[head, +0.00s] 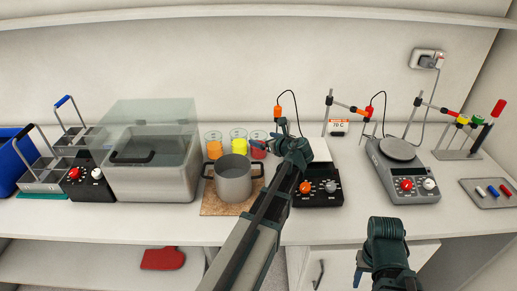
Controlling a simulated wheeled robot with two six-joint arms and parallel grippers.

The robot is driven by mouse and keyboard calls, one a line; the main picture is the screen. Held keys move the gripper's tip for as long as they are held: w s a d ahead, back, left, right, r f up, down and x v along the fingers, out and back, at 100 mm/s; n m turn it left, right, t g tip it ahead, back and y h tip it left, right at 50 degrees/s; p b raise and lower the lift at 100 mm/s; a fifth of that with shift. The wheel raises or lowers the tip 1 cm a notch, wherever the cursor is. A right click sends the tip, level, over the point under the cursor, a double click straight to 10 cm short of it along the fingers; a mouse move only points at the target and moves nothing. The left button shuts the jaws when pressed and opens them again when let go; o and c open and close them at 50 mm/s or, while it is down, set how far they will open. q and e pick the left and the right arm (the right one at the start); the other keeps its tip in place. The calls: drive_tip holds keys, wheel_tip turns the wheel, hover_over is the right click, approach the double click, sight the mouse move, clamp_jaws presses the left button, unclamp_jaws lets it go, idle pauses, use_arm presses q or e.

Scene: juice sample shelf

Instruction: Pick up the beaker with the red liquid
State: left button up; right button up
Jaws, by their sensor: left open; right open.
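The beaker with red liquid (258,152) stands at the back of the counter, the rightmost of a row of three glass beakers. My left gripper (272,136) is open, close beside its right side and partly in front of it. I cannot tell whether they touch. The beaker's lower part is hidden by the gripper and a pot. My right gripper (360,268) is open and empty, low in front of the counter, far from the beakers.
Beakers with yellow liquid (238,146) and orange liquid (214,150) stand left of the red one. A steel pot (233,180) on a cork mat (211,206) stands in front. A water bath (150,180) is left; a hotplate (326,193) is right.

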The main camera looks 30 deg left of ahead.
sight(255, 135)
use_arm(q)
drive_tip(key=b+x, duration=0.1)
drive_tip(key=x, duration=0.2)
drive_tip(key=shift+a+f, duration=0.1)
drive_tip(key=shift+f, duration=0.15)
drive_tip(key=shift+r, duration=0.1)
drive_tip(key=c, duration=1.4)
drive_tip(key=shift+r+p, duration=0.15)
drive_tip(key=shift+p, duration=0.15)
drive_tip(key=shift+c, duration=0.2)
drive_tip(key=shift+r+p, duration=0.45)
drive_tip(key=shift+r, duration=0.05)
drive_tip(key=shift+d, duration=0.2)
drive_tip(key=s+d, duration=0.4)
drive_tip(key=d, duration=0.3)
wheel_tip(255, 135, up, 14)
drive_tip(key=p, duration=1.3)
drive_tip(key=shift+f+p, duration=0.25)
drive_tip(key=shift+p, duration=0.05)
